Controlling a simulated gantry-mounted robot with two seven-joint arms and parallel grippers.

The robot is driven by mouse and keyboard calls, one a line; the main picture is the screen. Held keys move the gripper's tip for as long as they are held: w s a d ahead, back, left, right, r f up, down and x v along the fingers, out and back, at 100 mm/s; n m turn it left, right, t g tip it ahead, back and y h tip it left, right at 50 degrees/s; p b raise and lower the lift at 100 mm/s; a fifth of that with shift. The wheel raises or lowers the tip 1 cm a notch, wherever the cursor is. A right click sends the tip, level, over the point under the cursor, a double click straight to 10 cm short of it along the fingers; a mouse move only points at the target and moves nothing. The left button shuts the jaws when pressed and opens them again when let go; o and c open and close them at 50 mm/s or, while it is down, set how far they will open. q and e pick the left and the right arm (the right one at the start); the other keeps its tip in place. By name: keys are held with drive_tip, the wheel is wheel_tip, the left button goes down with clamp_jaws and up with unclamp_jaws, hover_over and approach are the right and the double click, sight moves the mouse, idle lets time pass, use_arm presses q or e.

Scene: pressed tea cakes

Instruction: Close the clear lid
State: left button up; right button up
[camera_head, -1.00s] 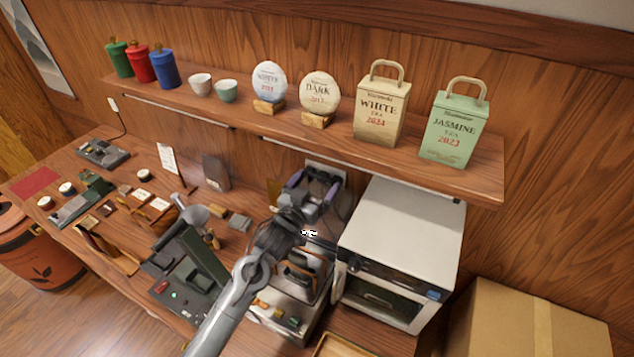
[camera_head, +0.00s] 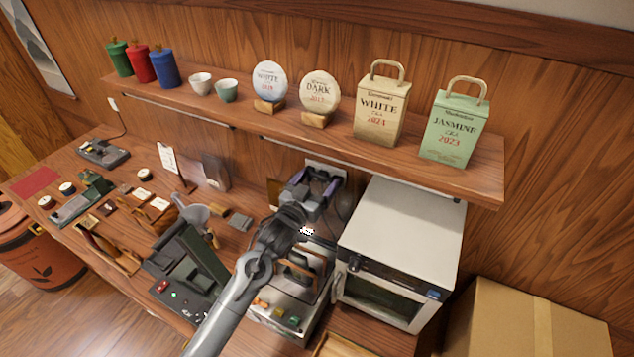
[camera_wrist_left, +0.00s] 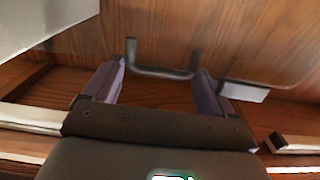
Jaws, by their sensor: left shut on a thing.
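My left gripper (camera_head: 314,186) has two purple fingers. It reaches over the grey machine (camera_head: 310,318) toward the wooden back wall. I take the handle to be part of the clear lid. The lid's transparent panel is hard to make out, and its angle cannot be told. My arm hides part of the machine. My right gripper is not in view.
A white oven-like box (camera_head: 400,235) stands close on the right of the machine. A dark device (camera_head: 185,285) with a raised flap is on its left. The wall shelf (camera_head: 240,118) with tea packages overhangs the bench. A cardboard box (camera_head: 520,325) is at the lower right.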

use_arm(q)
drive_tip(key=s+a+f+t+h+b, duration=0.1)
drive_tip(key=s+a+t+h+b, duration=0.1)
drive_tip(key=s+b, duration=0.3)
drive_tip(key=s+a+f+t+h+b, duration=0.2)
drive_tip(key=s+a+t+b, duration=0.2)
drive_tip(key=s+b, duration=0.2)
drive_tip(key=shift+s+a+f, duration=0.3)
drive_tip(key=shift+s, duration=0.15)
drive_tip(key=o, duration=1.2)
drive_tip(key=shift+a+f+y, duration=0.1)
drive_tip(key=shift+y, duration=0.2)
drive_tip(key=shift+b+v, duration=0.3)
drive_tip(key=shift+v, duration=3.4)
